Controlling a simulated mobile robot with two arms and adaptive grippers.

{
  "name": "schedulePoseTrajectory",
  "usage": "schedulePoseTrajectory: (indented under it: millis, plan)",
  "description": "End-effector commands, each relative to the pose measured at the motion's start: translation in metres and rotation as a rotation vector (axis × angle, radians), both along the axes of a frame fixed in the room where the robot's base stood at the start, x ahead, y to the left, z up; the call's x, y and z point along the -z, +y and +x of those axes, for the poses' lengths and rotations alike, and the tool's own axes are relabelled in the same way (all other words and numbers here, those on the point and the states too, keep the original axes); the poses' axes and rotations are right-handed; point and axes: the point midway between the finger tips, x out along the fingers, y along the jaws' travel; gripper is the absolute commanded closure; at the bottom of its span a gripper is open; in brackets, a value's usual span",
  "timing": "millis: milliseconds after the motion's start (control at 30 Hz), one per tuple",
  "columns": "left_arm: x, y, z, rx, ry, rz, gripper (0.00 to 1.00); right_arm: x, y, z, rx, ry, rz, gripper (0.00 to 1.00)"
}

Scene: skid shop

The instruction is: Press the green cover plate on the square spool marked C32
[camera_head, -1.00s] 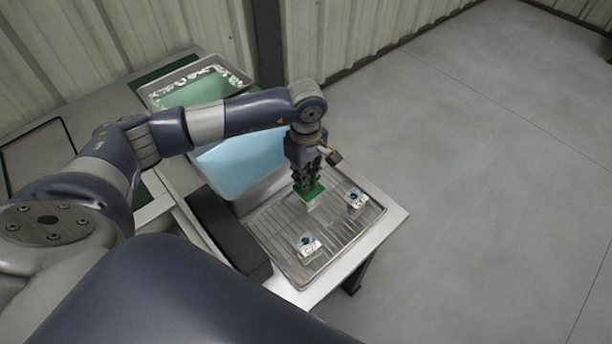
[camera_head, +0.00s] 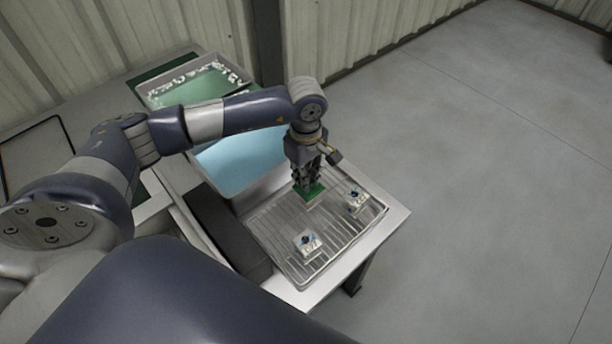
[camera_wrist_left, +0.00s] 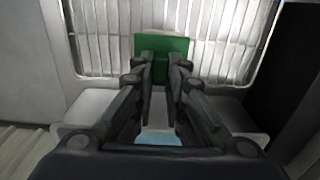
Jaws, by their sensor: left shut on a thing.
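My left gripper (camera_head: 309,188) points down over the wire rack tray (camera_head: 268,222) and is shut on the green cover plate (camera_head: 314,194). In the left wrist view the green plate (camera_wrist_left: 163,46) shows between and beyond the fingertips. A pale block shows just under the plate in the head view; I cannot tell whether they touch. Two white square spools with blue and dark centres stand on the rack, one nearer (camera_head: 308,244) and one to the right (camera_head: 357,200). The nearer one bears dark lettering too small to read surely. My right gripper is not in view.
The tray lies on a light table (camera_head: 393,222) with its edge to the right and front. A blue-lined bin (camera_head: 240,165) is behind it, and a green-lined bin (camera_head: 193,90) with white pieces stands farther back. A dark block (camera_head: 228,236) lies left of the tray.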

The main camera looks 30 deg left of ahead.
Motion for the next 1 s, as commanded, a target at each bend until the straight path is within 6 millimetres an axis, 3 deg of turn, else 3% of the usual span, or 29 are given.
schedulePoseTrajectory:
  millis: [933, 1000]
  plan:
    - [0.0037, -0.0001, -0.0002, 0.0, 0.0, -0.001, 0.98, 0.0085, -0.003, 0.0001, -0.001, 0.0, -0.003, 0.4]
    - [0.0037, -0.0002, -0.0002, 0.0, 0.0, -0.001, 0.76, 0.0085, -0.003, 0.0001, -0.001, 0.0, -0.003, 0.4]
